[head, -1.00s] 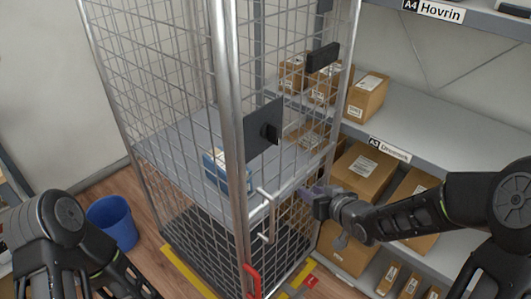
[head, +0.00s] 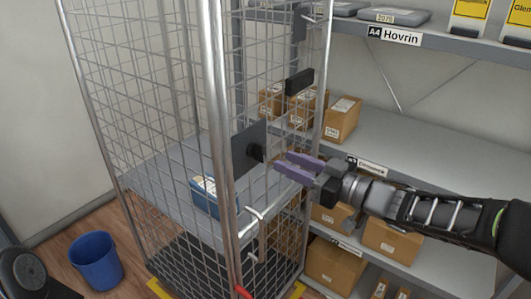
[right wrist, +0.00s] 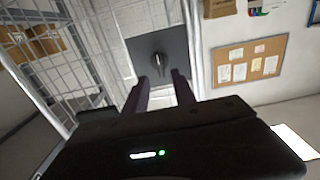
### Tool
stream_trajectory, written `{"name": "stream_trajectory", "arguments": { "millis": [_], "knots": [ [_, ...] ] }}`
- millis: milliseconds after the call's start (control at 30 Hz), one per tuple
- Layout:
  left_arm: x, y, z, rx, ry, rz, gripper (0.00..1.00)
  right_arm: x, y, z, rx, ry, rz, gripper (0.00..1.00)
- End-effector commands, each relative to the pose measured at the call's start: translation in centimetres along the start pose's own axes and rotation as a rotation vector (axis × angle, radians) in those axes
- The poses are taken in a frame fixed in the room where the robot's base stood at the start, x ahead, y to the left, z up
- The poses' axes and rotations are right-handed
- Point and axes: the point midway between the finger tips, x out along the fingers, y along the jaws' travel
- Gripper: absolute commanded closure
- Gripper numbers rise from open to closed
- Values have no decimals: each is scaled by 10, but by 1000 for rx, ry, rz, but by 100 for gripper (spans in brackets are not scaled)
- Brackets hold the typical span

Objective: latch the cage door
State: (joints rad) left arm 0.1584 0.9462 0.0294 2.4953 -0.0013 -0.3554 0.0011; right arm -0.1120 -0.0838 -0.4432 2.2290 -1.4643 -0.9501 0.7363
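The tall wire-mesh cage (head: 215,110) stands in the middle of the head view. I cannot tell whether the door is fully closed. My left gripper is out of view; only part of my left arm shows at lower left.
A black block (head: 299,82) is on the cage's far side. A bent metal handle (head: 257,225) and a red lever (head: 243,292) are lower down. A blue box (head: 205,192) lies inside on the grey shelf. Shelving with cartons (head: 340,120) stands behind my right arm. A blue bin (head: 96,258) is at left.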

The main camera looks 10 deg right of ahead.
Motion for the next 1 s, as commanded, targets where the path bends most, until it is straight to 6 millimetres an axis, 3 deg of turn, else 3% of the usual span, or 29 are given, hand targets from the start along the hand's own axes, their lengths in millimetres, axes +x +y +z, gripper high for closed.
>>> {"name": "stream_trajectory", "arguments": {
  "millis": [433, 800, 1000],
  "knots": [
    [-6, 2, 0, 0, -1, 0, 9, 63, 0, 0, 0, -1, -1, 68],
    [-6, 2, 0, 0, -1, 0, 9, 70, 0, 0, 0, 0, 1, 68],
    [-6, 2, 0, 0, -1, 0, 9, 69, 0, 0, 0, 0, 1, 85]
  ]
}}
